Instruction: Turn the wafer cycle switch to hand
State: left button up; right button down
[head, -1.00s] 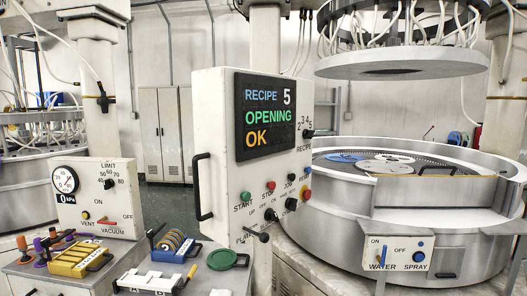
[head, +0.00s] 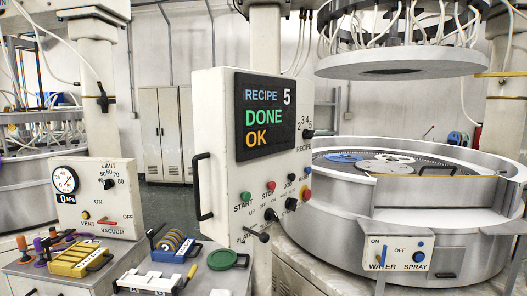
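The white control cabinet (head: 222,130) stands in the middle of the head view, with a dark screen (head: 265,117) reading "RECIPE 5 DONE OK". Below the screen are a green start button (head: 245,197), a red stop button (head: 271,186), a black knob (head: 291,204), another black knob (head: 270,214) and a red button (head: 306,195). A black lever (head: 263,237) sticks out at the bottom. The small lettering is too blurred for me to tell which knob is the wafer cycle switch or where it points. Neither of my grippers shows.
The round lapping machine (head: 330,203) stands at the right, with a water and spray box (head: 397,252) at its front. A vacuum panel (head: 92,205) stands on the bench at the left. A yellow rack (head: 80,262), a blue rack (head: 172,246) and a green ring (head: 229,260) lie there.

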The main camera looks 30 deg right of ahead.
aim_at(291, 203)
jog(key=z, duration=1.7)
jog(key=i, duration=0.5)
jog(key=z, duration=0.7)
jog(key=i, duration=1.05)
jog(key=u, duration=0.5)
